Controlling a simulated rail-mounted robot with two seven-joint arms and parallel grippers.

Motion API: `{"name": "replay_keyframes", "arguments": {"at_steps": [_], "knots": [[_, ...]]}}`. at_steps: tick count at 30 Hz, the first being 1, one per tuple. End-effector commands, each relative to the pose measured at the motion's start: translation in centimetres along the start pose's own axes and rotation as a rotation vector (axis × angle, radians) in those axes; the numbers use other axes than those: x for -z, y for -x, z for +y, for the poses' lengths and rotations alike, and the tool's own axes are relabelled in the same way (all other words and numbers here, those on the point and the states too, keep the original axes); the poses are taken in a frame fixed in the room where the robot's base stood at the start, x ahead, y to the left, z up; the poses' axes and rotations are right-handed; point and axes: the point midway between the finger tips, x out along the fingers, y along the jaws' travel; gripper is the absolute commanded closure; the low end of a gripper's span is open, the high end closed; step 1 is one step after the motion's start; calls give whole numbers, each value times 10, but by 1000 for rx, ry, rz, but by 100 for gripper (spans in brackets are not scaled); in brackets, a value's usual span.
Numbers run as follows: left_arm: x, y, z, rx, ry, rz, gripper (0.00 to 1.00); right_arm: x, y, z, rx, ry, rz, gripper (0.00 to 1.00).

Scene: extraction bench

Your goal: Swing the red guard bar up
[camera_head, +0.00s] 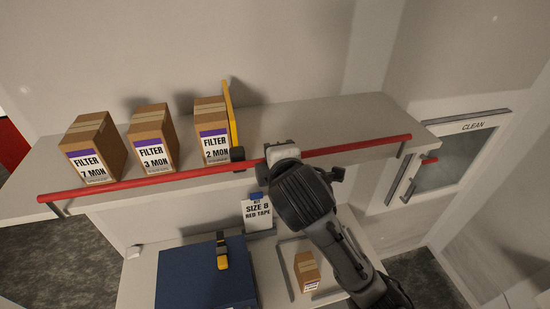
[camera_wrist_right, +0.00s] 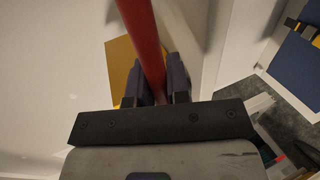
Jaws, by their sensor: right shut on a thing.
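The red guard bar (camera_head: 350,147) runs along the front of the upper shelf (camera_head: 295,116), in front of the boxes. It is held by dark brackets near its ends. My right gripper is at the middle of the bar in the head view (camera_head: 265,157), its arm coming from below right. In the right wrist view the bar (camera_wrist_right: 143,35) passes between the two dark fingers of my right gripper (camera_wrist_right: 160,85), which are shut on it. The wrist hides a short stretch of the bar. My left gripper is not in view.
Three filter boxes, 7 MON (camera_head: 94,148), 3 MON (camera_head: 154,138) and 2 MON (camera_head: 213,131), stand on the shelf behind the bar. Below are a blue case (camera_head: 195,280) and a small box (camera_head: 306,271). The shelf's right part is clear.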

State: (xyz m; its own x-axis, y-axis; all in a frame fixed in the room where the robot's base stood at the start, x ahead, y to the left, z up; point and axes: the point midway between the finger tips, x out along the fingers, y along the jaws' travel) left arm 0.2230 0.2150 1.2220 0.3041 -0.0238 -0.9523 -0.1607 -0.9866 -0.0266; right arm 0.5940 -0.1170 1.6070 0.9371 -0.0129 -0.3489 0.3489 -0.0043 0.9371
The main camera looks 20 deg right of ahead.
Motion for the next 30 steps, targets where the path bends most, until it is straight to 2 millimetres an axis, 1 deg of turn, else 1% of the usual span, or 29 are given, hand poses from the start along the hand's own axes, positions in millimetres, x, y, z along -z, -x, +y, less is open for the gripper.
{"name": "replay_keyframes", "arguments": {"at_steps": [19, 20, 21, 27, 30], "knots": [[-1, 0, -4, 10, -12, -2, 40, -2, 0, 3, -7, -2, -3, 100], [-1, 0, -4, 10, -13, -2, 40, -2, 0, 3, -7, -2, -3, 81], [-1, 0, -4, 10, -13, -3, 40, -2, 0, 3, -7, -2, -3, 77], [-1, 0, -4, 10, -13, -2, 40, -1, 0, 2, -5, -1, -2, 59], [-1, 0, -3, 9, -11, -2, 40, -1, 0, 2, -4, -1, -1, 59]]}}
